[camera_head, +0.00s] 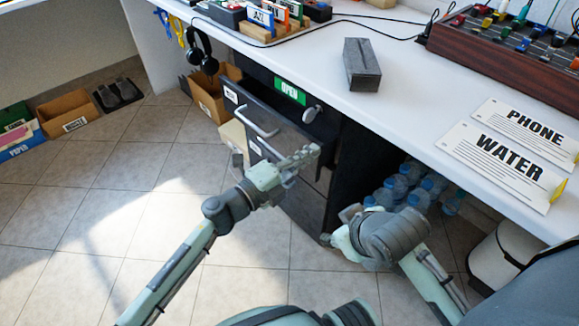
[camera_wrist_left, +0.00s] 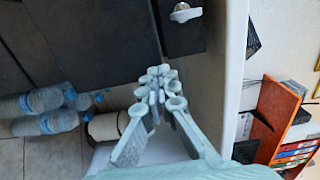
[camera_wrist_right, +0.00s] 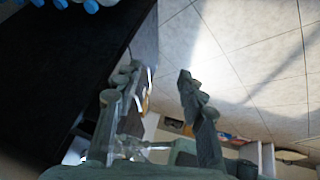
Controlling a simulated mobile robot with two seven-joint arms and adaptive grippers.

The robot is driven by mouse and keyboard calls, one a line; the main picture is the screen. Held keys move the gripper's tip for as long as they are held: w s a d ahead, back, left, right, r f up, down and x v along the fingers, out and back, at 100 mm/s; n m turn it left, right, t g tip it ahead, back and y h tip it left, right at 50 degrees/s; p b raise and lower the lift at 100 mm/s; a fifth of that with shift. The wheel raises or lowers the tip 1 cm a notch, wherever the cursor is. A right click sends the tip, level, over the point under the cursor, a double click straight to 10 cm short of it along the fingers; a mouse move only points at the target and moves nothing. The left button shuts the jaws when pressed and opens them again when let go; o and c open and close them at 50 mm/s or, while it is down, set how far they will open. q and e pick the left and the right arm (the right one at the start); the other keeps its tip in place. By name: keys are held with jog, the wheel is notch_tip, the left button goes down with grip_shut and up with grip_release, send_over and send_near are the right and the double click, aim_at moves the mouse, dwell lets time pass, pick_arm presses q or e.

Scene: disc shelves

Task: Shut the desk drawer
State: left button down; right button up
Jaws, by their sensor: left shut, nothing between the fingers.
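The dark desk drawer (camera_head: 240,110) is pulled out from under the white desk, with its grey bar handle (camera_head: 262,127) facing the floor side. My left gripper (camera_head: 312,152) is shut and empty at the right end of the drawer front; I cannot tell whether it touches it. In the left wrist view its fingers (camera_wrist_left: 160,85) are together in front of dark cabinet surfaces. My right gripper (camera_head: 345,214) is low beside the cabinet, right of the left gripper. In the right wrist view its fingers (camera_wrist_right: 152,88) are apart with nothing between them.
A green OPEN sign (camera_head: 290,92) and a round knob (camera_head: 312,113) are on the dark panel behind the drawer. A grey block (camera_head: 362,65) lies on the white desktop (camera_head: 410,90). Open floor (camera_head: 150,175) lies left.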

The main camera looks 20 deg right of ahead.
pick_arm(q)
jog(key=shift+x, duration=1.05)
pick_arm(e)
jog(key=shift+w+a+r+t, duration=0.3)
jog(key=shift+w+a+t, duration=0.2)
jog(key=shift+w+a, duration=0.25)
jog(key=shift+d, duration=0.1)
